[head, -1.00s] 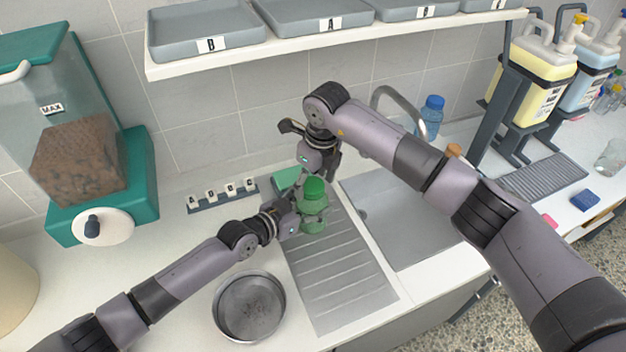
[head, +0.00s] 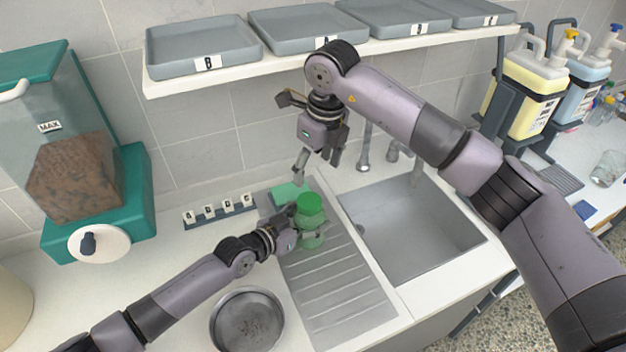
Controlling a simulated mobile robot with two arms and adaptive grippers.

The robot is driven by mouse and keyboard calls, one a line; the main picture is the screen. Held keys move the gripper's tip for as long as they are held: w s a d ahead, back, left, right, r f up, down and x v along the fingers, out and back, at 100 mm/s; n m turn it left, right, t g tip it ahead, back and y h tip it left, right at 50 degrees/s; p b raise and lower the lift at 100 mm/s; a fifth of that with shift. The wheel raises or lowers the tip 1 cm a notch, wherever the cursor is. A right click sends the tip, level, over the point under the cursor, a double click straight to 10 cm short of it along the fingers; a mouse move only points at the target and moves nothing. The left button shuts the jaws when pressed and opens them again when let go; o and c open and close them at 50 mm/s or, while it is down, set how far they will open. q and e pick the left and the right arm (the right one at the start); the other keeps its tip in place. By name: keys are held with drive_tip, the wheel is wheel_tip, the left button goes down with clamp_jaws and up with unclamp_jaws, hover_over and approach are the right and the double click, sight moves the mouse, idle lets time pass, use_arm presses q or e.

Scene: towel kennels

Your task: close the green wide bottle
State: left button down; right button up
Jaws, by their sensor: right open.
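The green wide bottle (head: 312,222) stands upright at the back of the ridged metal drainboard. A bright green cap (head: 309,202) sits on its top; I cannot tell how tightly. My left gripper (head: 306,227) comes in from the left with its fingers around the bottle's body, shut on it, hiding part of its side. My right gripper (head: 317,170) is open and empty. It hangs above and behind the bottle, apart from the cap, with its fingers pointing down.
A green sponge or cloth (head: 287,193) lies behind the bottle. The sink basin (head: 425,245) is to the right, and a round metal bowl (head: 247,318) is at front left. A shelf with grey trays (head: 205,40) runs above. A food dispenser (head: 75,170) stands left.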

idle(0.3)
use_arm(q)
drive_tip(key=shift+c, duration=1.7)
unclamp_jaws()
drive_tip(key=v, duration=1.2)
drive_tip(key=shift+r, duration=0.1)
